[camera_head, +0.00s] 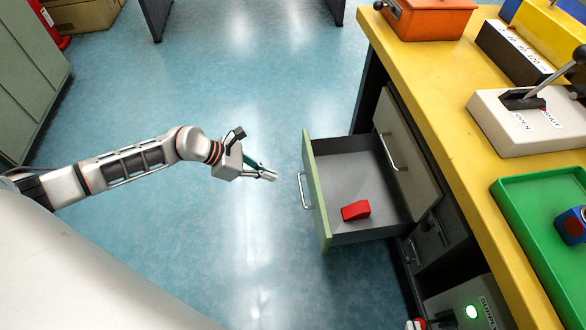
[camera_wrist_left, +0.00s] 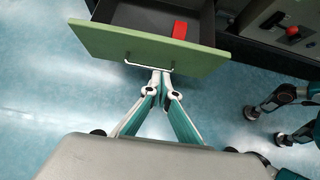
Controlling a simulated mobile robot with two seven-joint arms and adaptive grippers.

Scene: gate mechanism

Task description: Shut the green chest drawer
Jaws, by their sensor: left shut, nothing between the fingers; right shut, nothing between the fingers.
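The green-fronted drawer (camera_head: 316,190) stands pulled out from the chest under the yellow bench; its front and silver handle (camera_wrist_left: 148,64) also show in the left wrist view. A red block (camera_head: 356,210) lies inside the drawer, towards the near side. My left gripper (camera_head: 272,175) is shut and empty, left of the drawer front and pointing towards it. A gap separates its fingertips from the handle (camera_head: 303,191) in the head view. In the left wrist view, teal and white finger parts at the right look like my right gripper (camera_wrist_left: 268,125), away from the drawer.
A second, pale drawer front (camera_head: 405,155) with a handle is beside the open drawer. The yellow bench (camera_head: 440,115) carries an orange box (camera_head: 432,18), a lever box (camera_head: 530,125) and a green tray (camera_head: 525,215). The blue floor (camera_head: 250,90) around my left gripper is clear.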

